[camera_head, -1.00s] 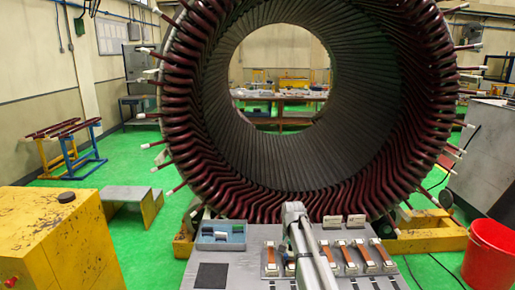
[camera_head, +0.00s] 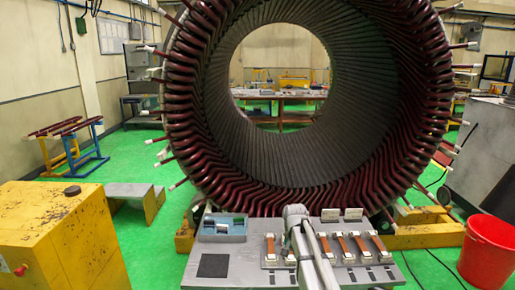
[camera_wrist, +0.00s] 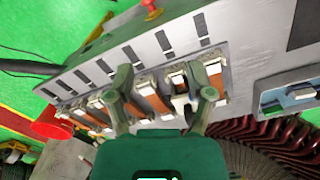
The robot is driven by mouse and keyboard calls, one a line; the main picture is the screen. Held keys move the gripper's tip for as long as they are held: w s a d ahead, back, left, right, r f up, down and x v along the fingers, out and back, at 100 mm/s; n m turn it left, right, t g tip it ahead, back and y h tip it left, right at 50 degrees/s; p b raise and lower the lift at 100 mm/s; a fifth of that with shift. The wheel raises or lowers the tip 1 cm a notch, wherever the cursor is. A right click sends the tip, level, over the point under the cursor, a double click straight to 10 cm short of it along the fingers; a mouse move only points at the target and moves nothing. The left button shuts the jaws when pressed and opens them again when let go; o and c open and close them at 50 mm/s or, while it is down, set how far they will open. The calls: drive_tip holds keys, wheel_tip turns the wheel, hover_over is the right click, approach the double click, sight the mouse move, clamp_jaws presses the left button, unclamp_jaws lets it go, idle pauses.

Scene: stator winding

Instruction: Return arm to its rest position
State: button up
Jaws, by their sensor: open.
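My arm (camera_head: 303,240) reaches over the grey work table (camera_head: 240,276) in the head view, with its top end near the table's rear edge. My gripper (camera_wrist: 167,84) shows in the wrist view as two green fingers, spread open over the table. Between and behind the fingers lie brown strips with white ends (camera_wrist: 152,98), in a row on the table. I see nothing held between the fingers. In the head view the gripper itself is hidden by the arm.
The large stator ring (camera_head: 300,170) with dark red coils stands just behind the table. A blue tray (camera_head: 222,228) sits at the table's back left. A red bucket (camera_head: 487,250) stands right, and a yellow cabinet (camera_head: 60,240) left.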

drive_tip(key=s+d+f+n+b, duration=0.2)
drive_tip(key=s+f+b, duration=0.2)
drive_tip(key=s, duration=0.8)
drive_tip(key=s+d+f+n+b, duration=0.2)
drive_tip(key=s+f+b, duration=0.3)
drive_tip(key=s, duration=0.7)
drive_tip(key=shift+s, duration=0.15)
